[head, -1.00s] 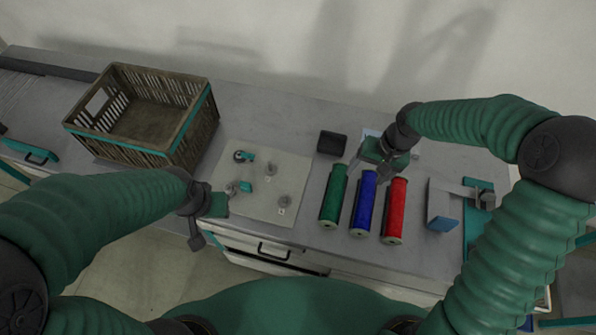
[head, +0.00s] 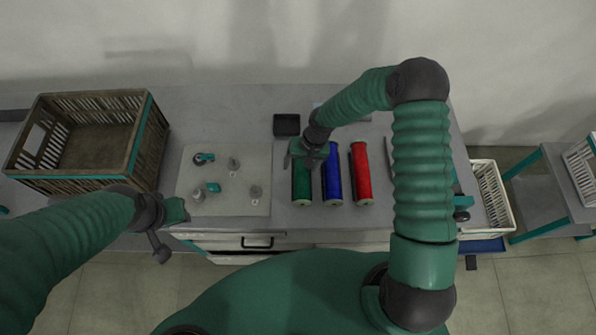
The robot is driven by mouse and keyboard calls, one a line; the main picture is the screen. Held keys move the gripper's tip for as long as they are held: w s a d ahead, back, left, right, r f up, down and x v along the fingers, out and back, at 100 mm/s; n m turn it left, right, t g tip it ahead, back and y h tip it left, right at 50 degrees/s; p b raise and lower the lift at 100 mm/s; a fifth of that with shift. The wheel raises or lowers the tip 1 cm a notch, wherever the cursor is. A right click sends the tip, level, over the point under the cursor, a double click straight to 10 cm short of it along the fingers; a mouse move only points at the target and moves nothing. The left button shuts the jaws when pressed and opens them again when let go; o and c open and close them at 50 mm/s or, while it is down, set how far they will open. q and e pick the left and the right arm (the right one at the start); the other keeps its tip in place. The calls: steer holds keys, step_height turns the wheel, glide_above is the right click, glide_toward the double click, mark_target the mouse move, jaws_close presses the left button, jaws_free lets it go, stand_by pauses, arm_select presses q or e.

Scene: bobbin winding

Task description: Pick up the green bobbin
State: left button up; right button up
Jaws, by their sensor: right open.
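The green bobbin (head: 302,185) lies on the workbench, the leftmost of three bobbins, with its long side running away from me. The blue bobbin (head: 332,181) and the red bobbin (head: 361,174) lie beside it on the right. My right gripper (head: 301,160) is open over the far part of the green bobbin and hides its far end. I cannot tell whether its fingers touch the bobbin. My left gripper (head: 176,212) is off to the left, near the front edge of the bench, away from the bobbins. Its fingers do not show clearly.
A pale board (head: 233,190) with several small posts lies left of the bobbins. A slatted crate (head: 150,135) stands at the far left. A small black box (head: 287,124) sits behind the green bobbin. A white basket (head: 493,195) is past the bench's right end.

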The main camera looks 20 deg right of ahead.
step_height(320, 180, down, 2)
steer(key=shift+d+f, duration=0.1)
steer(key=shift+d, duration=0.05)
steer(key=shift+w+d+f, duration=0.15)
steer(key=shift+w+d, duration=0.05)
steer(key=shift+d, duration=0.5)
steer(key=shift+c, duration=2.1)
steer(key=shift+s+a, duration=0.1)
steer(key=shift+a, duration=0.15)
steer(key=shift+c, duration=1.2)
steer(key=shift+a, duration=0.55)
steer(key=c, duration=0.7)
jaws_close()
steer(key=shift+d, duration=0.6)
arm_select(q)
steer(key=shift+d+r, duration=0.15)
steer(key=shift+d, duration=0.35)
steer(key=shift+d+r, duration=0.15)
steer(key=shift+d, duration=0.35)
arm_select(e)
steer(key=shift+r, duration=0.2)
